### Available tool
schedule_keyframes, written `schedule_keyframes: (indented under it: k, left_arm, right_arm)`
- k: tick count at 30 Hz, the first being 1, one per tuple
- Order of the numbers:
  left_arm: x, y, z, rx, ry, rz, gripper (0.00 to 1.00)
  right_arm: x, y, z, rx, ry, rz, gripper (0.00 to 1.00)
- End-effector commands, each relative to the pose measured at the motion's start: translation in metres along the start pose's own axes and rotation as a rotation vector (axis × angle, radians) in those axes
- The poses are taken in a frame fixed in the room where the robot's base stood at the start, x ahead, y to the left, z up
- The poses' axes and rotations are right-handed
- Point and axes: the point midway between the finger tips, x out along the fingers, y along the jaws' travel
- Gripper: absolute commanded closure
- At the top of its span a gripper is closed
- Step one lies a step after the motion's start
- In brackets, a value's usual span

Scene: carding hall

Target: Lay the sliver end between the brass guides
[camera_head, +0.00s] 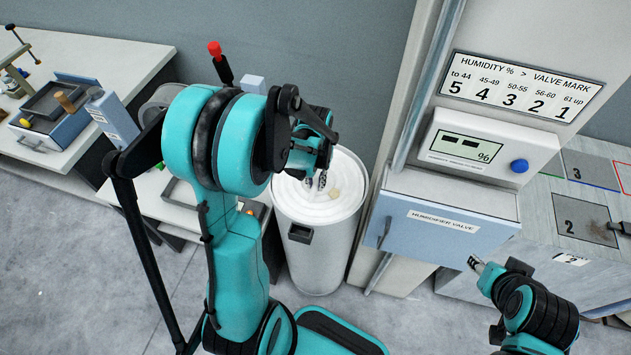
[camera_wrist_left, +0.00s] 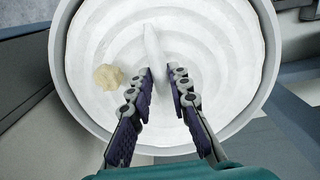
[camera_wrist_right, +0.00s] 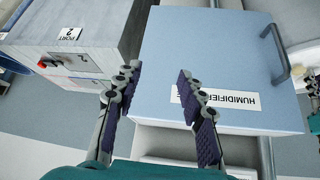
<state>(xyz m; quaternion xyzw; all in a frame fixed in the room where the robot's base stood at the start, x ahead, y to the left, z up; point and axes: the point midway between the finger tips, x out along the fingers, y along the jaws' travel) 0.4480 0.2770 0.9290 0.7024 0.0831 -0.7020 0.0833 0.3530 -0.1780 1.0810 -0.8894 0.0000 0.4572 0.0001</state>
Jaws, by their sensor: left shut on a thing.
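A white sliver end (camera_wrist_left: 152,42) stands up from the coiled white sliver (camera_wrist_left: 110,30) in a round can (camera_head: 318,250). My left gripper (camera_head: 316,181) is over the can, its fingertips (camera_wrist_left: 161,72) close together around the sliver strand, shut on it. In the head view my left arm partly hides the gripper and can. My right gripper (camera_head: 476,265) is low in front of the blue humidifier valve box (camera_head: 450,205). In the right wrist view its fingers (camera_wrist_right: 158,73) are apart with nothing between them. I cannot make out the brass guides for certain.
A yellowish tuft (camera_wrist_left: 107,77) lies on the coils beside my left fingers. A humidity display (camera_head: 470,150) with a blue knob is above the valve box. A bench (camera_head: 90,50) with blue devices stands at left, a bench with numbered plates (camera_head: 583,218) at right.

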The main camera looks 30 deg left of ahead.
Motion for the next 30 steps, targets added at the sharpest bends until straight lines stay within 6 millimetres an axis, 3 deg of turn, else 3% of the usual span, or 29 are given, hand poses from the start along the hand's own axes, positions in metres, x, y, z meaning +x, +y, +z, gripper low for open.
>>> schedule_keyframes:
  k: [3, 4, 6, 19, 30]
  left_arm:
    - [0.004, 0.000, 0.000, 0.000, 0.000, 0.000, 1.00]
    - [0.004, 0.000, 0.000, 0.000, 0.000, 0.000, 0.79]
    - [0.003, 0.000, 0.000, 0.000, 0.000, 0.000, 0.61]
    - [-0.006, 0.000, 0.000, 0.000, 0.000, 0.000, 0.61]
    - [-0.085, 0.000, 0.000, 0.000, 0.000, 0.000, 0.61]
  right_arm:
    - [0.004, 0.000, 0.003, 0.000, 0.000, 0.000, 0.60]
    - [0.004, 0.000, 0.003, 0.000, 0.000, 0.000, 0.60]
    - [0.003, 0.000, 0.002, 0.000, 0.000, 0.000, 0.60]
    - [-0.003, 0.000, -0.002, 0.000, 0.000, 0.000, 0.60]
    - [-0.022, 0.000, -0.016, 0.000, 0.000, 0.000, 0.60]
